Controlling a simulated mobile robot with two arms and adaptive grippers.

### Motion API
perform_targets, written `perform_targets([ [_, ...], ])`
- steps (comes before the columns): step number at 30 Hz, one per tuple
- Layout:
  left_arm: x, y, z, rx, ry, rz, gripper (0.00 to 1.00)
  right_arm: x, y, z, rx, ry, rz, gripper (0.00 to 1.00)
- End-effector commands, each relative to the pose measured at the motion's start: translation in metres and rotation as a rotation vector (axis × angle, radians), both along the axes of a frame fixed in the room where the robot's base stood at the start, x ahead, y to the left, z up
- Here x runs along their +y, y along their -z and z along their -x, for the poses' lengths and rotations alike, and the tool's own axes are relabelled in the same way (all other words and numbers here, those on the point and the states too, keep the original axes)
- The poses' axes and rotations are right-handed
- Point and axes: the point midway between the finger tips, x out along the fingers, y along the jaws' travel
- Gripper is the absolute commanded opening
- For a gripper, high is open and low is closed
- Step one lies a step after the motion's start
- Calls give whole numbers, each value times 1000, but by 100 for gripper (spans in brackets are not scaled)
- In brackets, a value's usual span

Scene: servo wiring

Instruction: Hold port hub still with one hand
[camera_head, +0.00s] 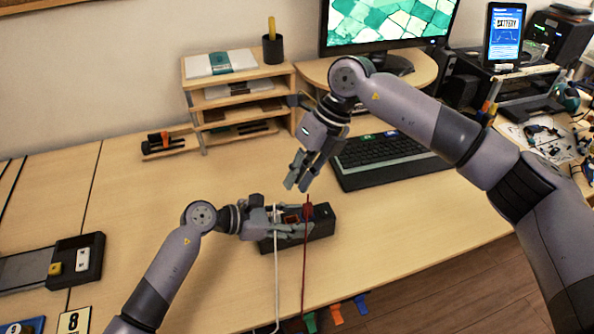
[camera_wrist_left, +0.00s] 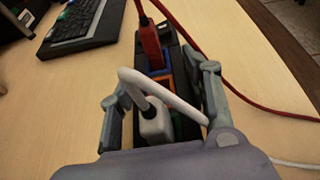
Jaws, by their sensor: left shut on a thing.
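The black port hub (camera_head: 321,222) lies on the desk near its front edge. My left gripper (camera_head: 291,222) is shut on the hub, with a finger on each side of it. In the left wrist view the hub (camera_wrist_left: 168,65) runs between my left fingers (camera_wrist_left: 160,95), and its blue, orange and green ports show. A red plug (camera_wrist_left: 150,45) with a red cable sits at the hub's far end. A white plug (camera_wrist_left: 154,122) with a looping white cable is at the near end. My right gripper (camera_head: 299,180) hangs above and behind the hub, its fingers pointing down; the gap between them is unclear.
A keyboard (camera_head: 388,158) lies behind the hub to the right, under my right arm. A wooden shelf (camera_head: 237,90) stands at the back. The red cable (camera_head: 305,265) and white cable (camera_head: 277,270) hang over the front edge.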

Motion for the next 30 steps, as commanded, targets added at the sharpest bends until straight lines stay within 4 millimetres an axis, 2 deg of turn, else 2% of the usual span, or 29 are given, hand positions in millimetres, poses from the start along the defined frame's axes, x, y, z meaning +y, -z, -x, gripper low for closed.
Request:
perform_targets([
  [9, 0, 0, 0, 0, -1, -1, 12, 2, -7, 0, -294, -666, -72, 16],
  [15, 0, 0, 0, 0, -1, -1, 12, 2, -11, 0, -436, -1002, -108, 16],
  [18, 0, 0, 0, 0, -1, -1, 12, 2, -12, 1, -479, -1109, -120, 16],
  [23, 0, 0, 0, 0, -1, -1, 12, 2, -10, 1, -511, -1190, -129, 16],
  [26, 0, 0, 0, 0, -1, -1, 12, 5, -3, 2, -514, -1202, -131, 16],
  [30, 0, 0, 0, 0, -1, -1, 12, 13, 17, 5, -513, -1201, -133, 16],
])
